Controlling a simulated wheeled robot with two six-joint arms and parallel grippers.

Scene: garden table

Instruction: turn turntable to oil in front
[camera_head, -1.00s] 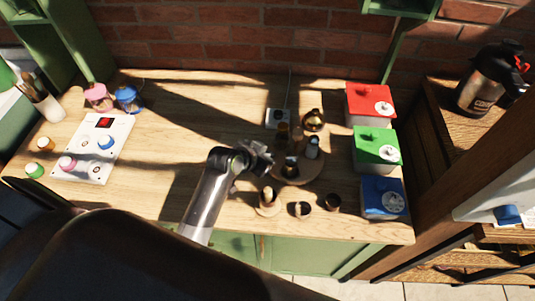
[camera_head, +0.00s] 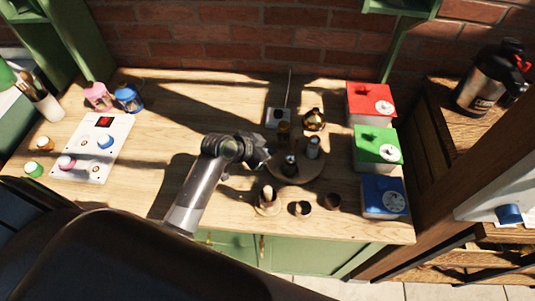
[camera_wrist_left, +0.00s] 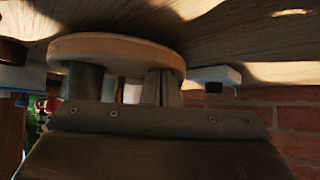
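The round wooden turntable (camera_head: 312,170) stands on the table right of centre. A dark bottle (camera_head: 290,164) is near its front and a bottle with a pale top (camera_head: 313,148) is at its right. A rounded golden bottle (camera_head: 313,119) and an amber one (camera_head: 283,129) are at the back. I cannot tell which is the oil. My left gripper (camera_head: 260,152) is at the turntable's left edge. Contact and finger spacing are unclear. My right gripper is out of view.
Small cups (camera_head: 300,209) stand in front of the turntable. Red (camera_head: 371,103), green (camera_head: 376,148) and blue (camera_head: 383,197) boxes line the right side. A white panel with knobs (camera_head: 94,148) is at the left. The table between the panel and my left arm is clear.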

